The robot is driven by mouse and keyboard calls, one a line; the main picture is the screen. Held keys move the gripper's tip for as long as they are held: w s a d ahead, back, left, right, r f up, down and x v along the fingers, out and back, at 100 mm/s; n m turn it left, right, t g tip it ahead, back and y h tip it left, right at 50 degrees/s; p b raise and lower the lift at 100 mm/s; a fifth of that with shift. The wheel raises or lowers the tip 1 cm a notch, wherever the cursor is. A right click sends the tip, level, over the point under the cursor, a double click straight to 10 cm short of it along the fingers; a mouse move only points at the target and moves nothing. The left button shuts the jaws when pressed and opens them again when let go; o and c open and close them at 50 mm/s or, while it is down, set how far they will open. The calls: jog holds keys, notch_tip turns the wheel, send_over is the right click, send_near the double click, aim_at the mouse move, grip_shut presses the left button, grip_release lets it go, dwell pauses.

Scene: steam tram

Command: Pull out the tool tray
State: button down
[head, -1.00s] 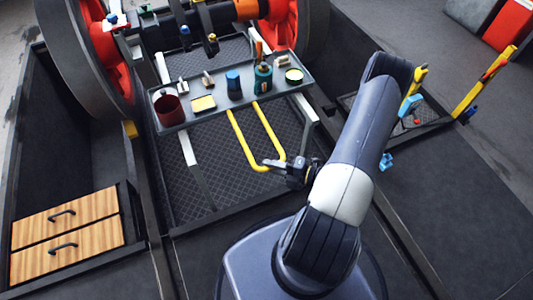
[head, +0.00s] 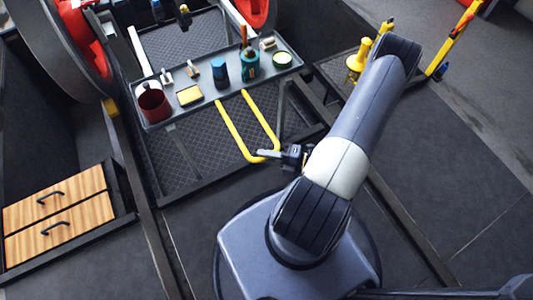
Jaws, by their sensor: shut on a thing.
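The tool tray (head: 208,109) is a grey shallow tray on pale rails, carrying several small items. A yellow U-shaped handle (head: 226,125) reaches from its front edge toward me. My gripper (head: 270,154) is shut on the handle's near end, at its right corner.
A wooden two-drawer unit (head: 55,215) is at the left. A large dark wheel with a red centre (head: 90,50) stands behind the tray's left end. Yellow posts (head: 357,62) stand at the right. Dark beams edge the patterned floor panel (head: 205,155).

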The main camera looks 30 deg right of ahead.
jog(key=shift+s+r, duration=0.1)
jog(key=shift+r, duration=0.1)
jog(key=c, duration=1.4)
grip_release()
jog(key=shift+f, duration=0.1)
jog(key=shift+o, duration=0.2)
jog(key=p+v, duration=0.1)
jog(key=v, duration=1)
jog(key=shift+p, duration=0.3)
jog(key=shift+a, duration=0.1)
jog(key=shift+b+x, duration=0.85)
jog(key=shift+x, duration=4.6)
